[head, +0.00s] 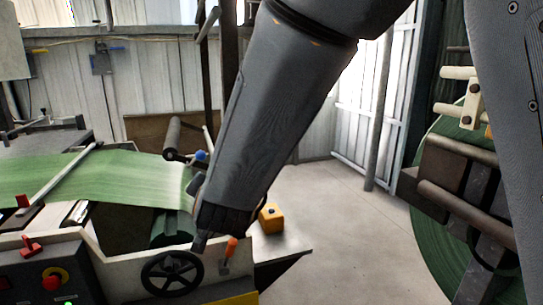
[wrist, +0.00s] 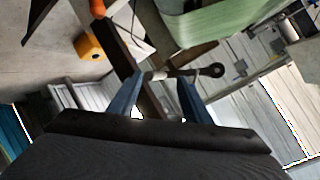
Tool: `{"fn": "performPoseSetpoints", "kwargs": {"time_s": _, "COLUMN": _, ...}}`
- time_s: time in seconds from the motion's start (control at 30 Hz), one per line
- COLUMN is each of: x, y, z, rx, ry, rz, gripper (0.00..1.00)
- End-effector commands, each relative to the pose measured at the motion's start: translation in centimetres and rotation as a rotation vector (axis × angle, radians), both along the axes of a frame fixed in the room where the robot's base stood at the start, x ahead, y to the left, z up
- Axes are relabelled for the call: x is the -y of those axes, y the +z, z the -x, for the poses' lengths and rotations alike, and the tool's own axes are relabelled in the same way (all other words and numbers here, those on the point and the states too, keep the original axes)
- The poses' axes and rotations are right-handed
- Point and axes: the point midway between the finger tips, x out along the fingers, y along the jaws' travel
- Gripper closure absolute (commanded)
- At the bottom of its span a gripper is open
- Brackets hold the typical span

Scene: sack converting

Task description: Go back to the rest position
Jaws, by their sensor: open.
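My gripper (wrist: 156,88) shows in the wrist view with its two fingers apart and nothing visible between them. A dark rod with a ring end (wrist: 205,71) appears beyond the fingertips; I cannot tell how far off it is. In the head view my arm reaches down over the front of the sack machine, near the black handwheel (head: 172,273) and the orange-topped lever (head: 230,250).
A green woven web (head: 90,178) runs across the machine at left. A yellow block (head: 271,218) sits on the machine's right-hand ledge; it also shows in the wrist view (wrist: 90,47). A large green roll (head: 430,235) stands at right. Bare floor (head: 345,230) lies between.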

Motion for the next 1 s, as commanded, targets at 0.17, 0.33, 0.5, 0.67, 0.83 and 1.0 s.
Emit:
{"fn": "performPoseSetpoints", "kwargs": {"time_s": 0.17, "x": 5.4, "y": -3.2, "z": 0.2, "rx": -0.139, "ry": 0.057, "rz": 0.123, "gripper": 0.56}}
{"fn": "performPoseSetpoints", "kwargs": {"time_s": 0.33, "x": 13.7, "y": -7.6, "z": 3.1, "rx": -0.359, "ry": 0.15, "rz": 0.291, "gripper": 0.56}}
{"fn": "performPoseSetpoints", "kwargs": {"time_s": 0.5, "x": 22.6, "y": -11.1, "z": 9.1, "rx": -0.613, "ry": 0.246, "rz": 0.438, "gripper": 0.56}}
{"fn": "performPoseSetpoints", "kwargs": {"time_s": 0.67, "x": 29.1, "y": -12.6, "z": 15.3, "rx": -0.823, "ry": 0.322, "rz": 0.525, "gripper": 0.56}}
{"fn": "performPoseSetpoints", "kwargs": {"time_s": 0.83, "x": 32.5, "y": -13.0, "z": 19.4, "rx": -0.95, "ry": 0.368, "rz": 0.563, "gripper": 0.56}}
{"fn": "performPoseSetpoints", "kwargs": {"time_s": 1.0, "x": 33.2, "y": -13.0, "z": 20.5, "rx": -0.984, "ry": 0.383, "rz": 0.573, "gripper": 0.56}}
